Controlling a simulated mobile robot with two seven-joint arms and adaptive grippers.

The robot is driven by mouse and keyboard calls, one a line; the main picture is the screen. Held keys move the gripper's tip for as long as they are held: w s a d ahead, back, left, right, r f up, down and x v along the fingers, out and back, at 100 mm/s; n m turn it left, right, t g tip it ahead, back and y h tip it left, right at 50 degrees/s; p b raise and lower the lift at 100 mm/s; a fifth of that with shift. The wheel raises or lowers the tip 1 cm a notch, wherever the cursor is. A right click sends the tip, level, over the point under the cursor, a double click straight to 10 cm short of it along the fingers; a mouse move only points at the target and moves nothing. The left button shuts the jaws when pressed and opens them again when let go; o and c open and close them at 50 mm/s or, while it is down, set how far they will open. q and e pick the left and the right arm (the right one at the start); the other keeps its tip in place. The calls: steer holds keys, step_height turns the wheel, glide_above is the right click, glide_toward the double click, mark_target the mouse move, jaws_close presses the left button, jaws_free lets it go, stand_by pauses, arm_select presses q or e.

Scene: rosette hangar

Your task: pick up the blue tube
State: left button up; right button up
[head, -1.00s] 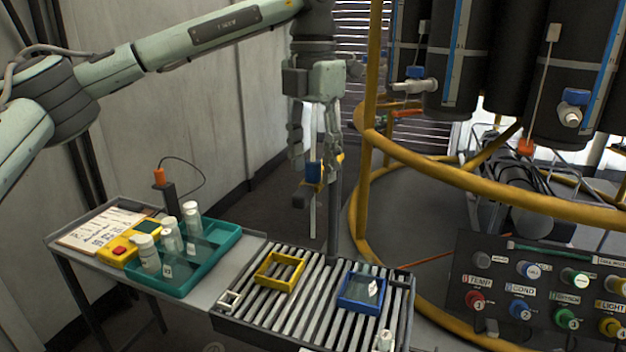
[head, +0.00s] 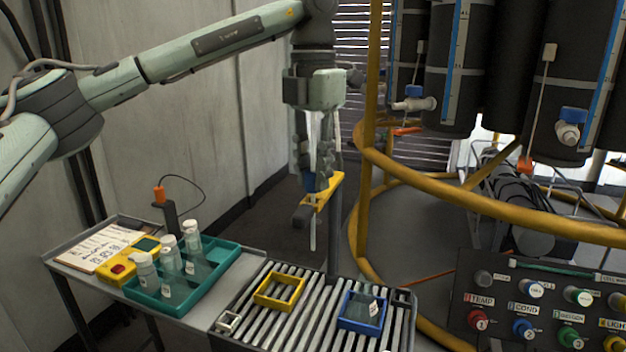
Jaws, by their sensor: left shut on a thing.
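My left gripper (head: 315,182) hangs down from the arm, above and behind the slatted bench. A yellow piece with a dark end (head: 322,200) lies slantwise across the same spot, partly hiding the grip. I cannot tell how it is joined to the tube. My right gripper is out of view.
The slatted bench bears a yellow frame (head: 279,303) and a blue frame (head: 347,323). A teal tray (head: 228,262) with vials stands left, beside a yellow meter (head: 122,268). A yellow rail (head: 440,184) and dark cylinders stand right, above a knob panel (head: 500,340).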

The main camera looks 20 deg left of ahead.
arm_select(q)
step_height(320, 180, up, 9)
steer(key=shift+f+p, duration=0.2)
steer(key=shift+p, duration=0.35)
step_height(320, 180, up, 8)
steer(key=p, duration=0.2)
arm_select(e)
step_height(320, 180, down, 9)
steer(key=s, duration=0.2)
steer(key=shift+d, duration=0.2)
arm_select(q)
steer(key=shift+f, duration=0.25)
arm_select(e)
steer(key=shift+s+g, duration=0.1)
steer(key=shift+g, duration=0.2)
